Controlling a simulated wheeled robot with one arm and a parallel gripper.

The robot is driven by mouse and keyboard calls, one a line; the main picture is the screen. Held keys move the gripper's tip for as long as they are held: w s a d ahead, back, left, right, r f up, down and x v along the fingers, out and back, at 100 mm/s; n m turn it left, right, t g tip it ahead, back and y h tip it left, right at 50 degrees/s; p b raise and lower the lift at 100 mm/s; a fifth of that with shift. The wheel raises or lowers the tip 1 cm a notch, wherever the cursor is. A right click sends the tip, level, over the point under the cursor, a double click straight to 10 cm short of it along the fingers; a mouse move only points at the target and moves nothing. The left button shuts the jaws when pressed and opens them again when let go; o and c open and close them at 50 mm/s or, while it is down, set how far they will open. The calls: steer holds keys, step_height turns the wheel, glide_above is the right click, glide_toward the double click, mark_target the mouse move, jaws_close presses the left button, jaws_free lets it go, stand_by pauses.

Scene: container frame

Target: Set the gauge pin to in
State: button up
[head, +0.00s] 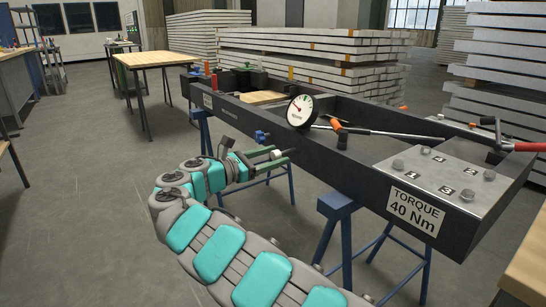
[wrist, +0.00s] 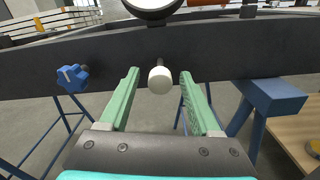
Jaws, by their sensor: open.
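The gauge pin shows in the wrist view as a white round knob (wrist: 160,80) on a short dark stem, standing out from the dark frame wall (wrist: 235,62) below the gauge. In the head view the white knob (head: 276,154) is small and partly hidden by my fingers. The round dial gauge (head: 300,111) sits on the frame's near edge; only its lower rim (wrist: 153,10) shows in the wrist view. My gripper (head: 281,156) is open, with its green fingers on either side of the knob. Gaps show between the knob and both fingers (wrist: 158,98).
A blue star knob (wrist: 70,77) sits on the same wall left of the pin. Blue trestles (wrist: 270,98) hold the frame up. A torque plate with bolts (head: 440,178) and a long wrench (head: 390,134) lie to the right. The floor in front is open.

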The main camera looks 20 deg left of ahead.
jaws_close()
stand_by(0.4)
stand_by(0.9)
